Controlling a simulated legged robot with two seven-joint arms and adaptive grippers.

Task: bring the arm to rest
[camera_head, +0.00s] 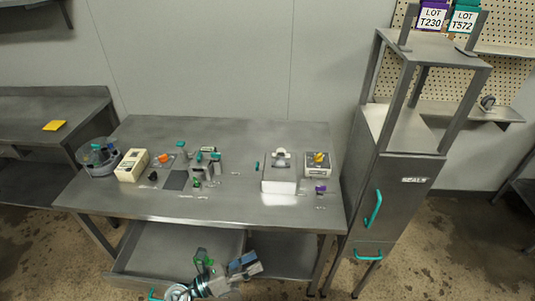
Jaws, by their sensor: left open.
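My left arm comes in at the bottom of the head view, and my left gripper (246,264) is at its end, in front of the workbench and low beside the open drawer (175,245). The gripper is open and I see nothing held in it. It is below the bench top and apart from the things on the bench. Its fingers are small in the picture. My right gripper is not in view.
The steel workbench (235,210) bears a round container (100,158), a cream box (132,164), a white-topped device (279,175) and a small unit with a yellow knob (318,162). A tall steel cabinet (395,190) with teal handles stands right. Floor is clear at lower right.

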